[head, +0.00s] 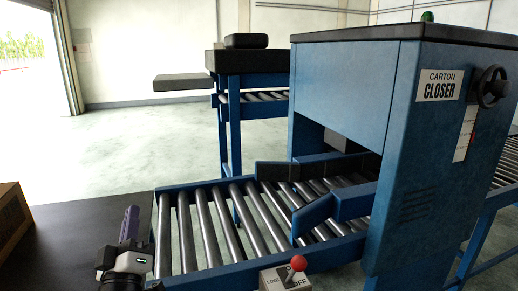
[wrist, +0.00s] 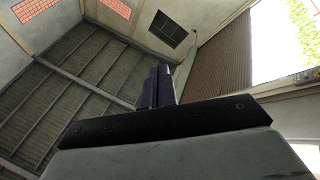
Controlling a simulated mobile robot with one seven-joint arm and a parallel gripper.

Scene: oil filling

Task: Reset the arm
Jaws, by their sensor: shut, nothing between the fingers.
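My gripper (head: 131,222) stands at the lower left of the head view, beside the near end of the roller conveyor, over or in front of the dark table. Its purple-grey fingers point up and are together with nothing between them. In the wrist view my gripper (wrist: 160,85) shows its fingers closed in the middle, pointing up toward the ceiling and upper walls. No object is held.
A roller conveyor (head: 205,230) leads right into a blue carton closer (head: 425,170). A control box with a red-knobbed lever (head: 298,264) stands at its front edge. A carton (head: 12,220) sits on the dark table (head: 75,235) at left. Open floor lies behind.

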